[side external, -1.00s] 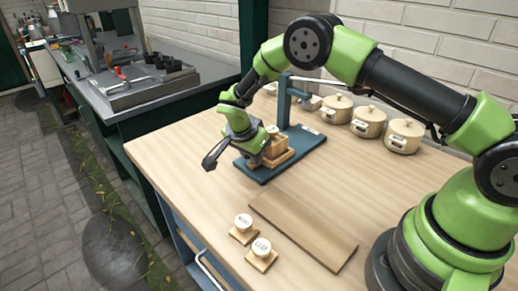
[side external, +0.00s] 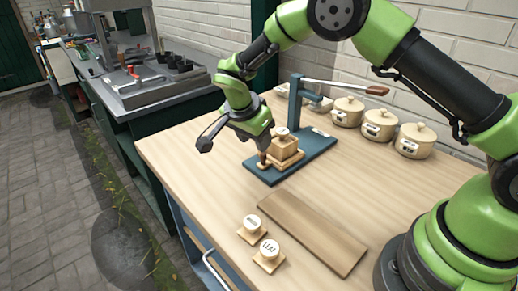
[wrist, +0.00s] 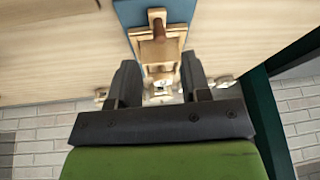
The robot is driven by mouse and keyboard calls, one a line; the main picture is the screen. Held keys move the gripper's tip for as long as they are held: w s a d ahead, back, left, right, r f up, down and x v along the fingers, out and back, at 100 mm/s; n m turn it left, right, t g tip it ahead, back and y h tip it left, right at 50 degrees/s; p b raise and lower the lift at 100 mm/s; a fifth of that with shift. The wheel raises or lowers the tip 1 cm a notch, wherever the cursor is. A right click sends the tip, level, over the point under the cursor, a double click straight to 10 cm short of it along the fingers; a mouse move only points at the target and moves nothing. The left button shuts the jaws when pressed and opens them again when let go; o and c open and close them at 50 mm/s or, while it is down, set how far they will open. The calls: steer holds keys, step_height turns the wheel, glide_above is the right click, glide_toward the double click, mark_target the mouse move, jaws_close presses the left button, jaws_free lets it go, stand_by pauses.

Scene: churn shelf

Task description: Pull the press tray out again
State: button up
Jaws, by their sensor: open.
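The wooden press tray (side external: 297,157) lies on the blue base of the press (side external: 318,148), toward its front. A square wooden mould (side external: 284,147) stands on the tray, with a pale round-topped piece (side external: 282,131) on it. A brown upright handle (side external: 263,160) stands at the tray's front end; the wrist view shows this handle (wrist: 157,18) too. My gripper (side external: 261,146) hangs just above this front end. In the wrist view my gripper (wrist: 160,65) is open, its fingers apart on either side of the mould's line of sight. Whether they touch anything is unclear.
The press post (side external: 297,100) carries a lever (side external: 345,87) stretching right. Several lidded crocks (side external: 380,124) line the wall. Two round stamps (side external: 252,224) on small wooden squares and a flat board (side external: 311,232) lie in front. The bench's left front is clear.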

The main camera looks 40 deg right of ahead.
steer(key=shift+v, duration=1.45)
steer(key=s+d+r+n+t+y, duration=0.1)
steer(key=s+r+n+y, duration=0.15)
steer(key=s+r, duration=0.45)
steer(key=s+d+r+n+t+y, duration=0.1)
steer(key=s+r+n, duration=0.25)
steer(key=r, duration=0.55)
steer(key=s+r+n+t+y, duration=0.2)
steer(key=s+n, duration=0.4)
steer(key=s, duration=0.9)
steer(key=shift+a+r+t+y, duration=0.15)
steer(key=shift+a+t+y, duration=0.25)
steer(key=shift+t, duration=0.6)
steer(key=shift+s, duration=0.1)
